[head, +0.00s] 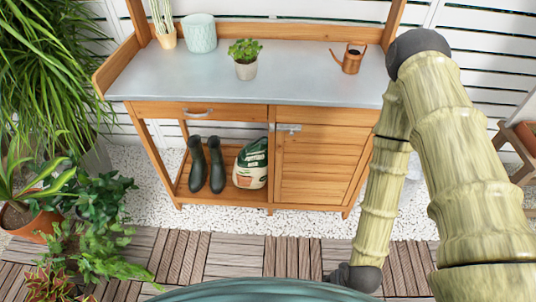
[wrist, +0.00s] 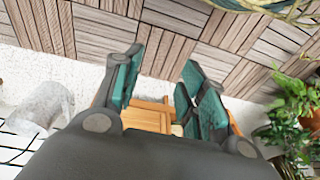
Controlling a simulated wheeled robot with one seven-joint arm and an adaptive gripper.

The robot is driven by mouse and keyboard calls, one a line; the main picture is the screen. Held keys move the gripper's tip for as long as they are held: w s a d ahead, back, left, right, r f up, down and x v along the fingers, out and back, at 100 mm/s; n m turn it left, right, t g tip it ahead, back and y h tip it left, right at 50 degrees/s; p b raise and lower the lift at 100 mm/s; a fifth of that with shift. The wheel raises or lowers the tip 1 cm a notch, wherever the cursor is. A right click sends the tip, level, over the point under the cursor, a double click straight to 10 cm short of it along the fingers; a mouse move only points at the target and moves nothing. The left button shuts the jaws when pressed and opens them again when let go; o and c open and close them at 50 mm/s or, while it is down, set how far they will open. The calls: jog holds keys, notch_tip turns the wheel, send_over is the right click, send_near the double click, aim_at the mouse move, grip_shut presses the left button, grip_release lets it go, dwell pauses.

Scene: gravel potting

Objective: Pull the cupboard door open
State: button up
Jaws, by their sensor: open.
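The cupboard door (head: 318,172) is a slatted orange-wood panel at the lower right of the potting bench (head: 240,75). It looks shut, flush with its frame. A small grey metal latch or handle (head: 289,128) sits at its upper left corner. My gripper (wrist: 160,70) shows in the wrist view, with its teal-padded fingers spread apart and nothing between them. Orange wood of the bench (wrist: 146,118) shows beyond and below the fingers, partly hidden by the gripper body. In the head view I cannot make out the fingers; my arm is at the right, clear of the door.
Black boots (head: 207,165) and a bag (head: 250,164) stand on the open shelf left of the door. A drawer with a handle (head: 198,113) is above. Potted plants (head: 70,205) crowd the left. Wooden deck tiles (head: 235,258) in front are clear.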

jog(key=w+a+f+n+t+y+b, duration=0.1)
jog(key=w+a+f+t+b, duration=0.4)
jog(key=w+a, duration=0.45)
jog(key=m+t+h+b, duration=0.1)
jog(key=t+h+b, duration=0.1)
jog(key=t+b, duration=1.35)
send_near(279, 152)
jog(key=w+r+g+b, duration=0.1)
jog(key=w+b, duration=0.1)
jog(key=w, duration=0.1)
jog(key=w+r+g+b, duration=0.1)
jog(key=w+b, duration=0.1)
jog(key=w+r+g+b, duration=0.1)
jog(key=w+g+b, duration=0.1)
jog(key=w+b, duration=0.1)
jog(key=shift+w+d+r, duration=0.15)
jog(key=shift+w+r, duration=0.2)
grip_shut()
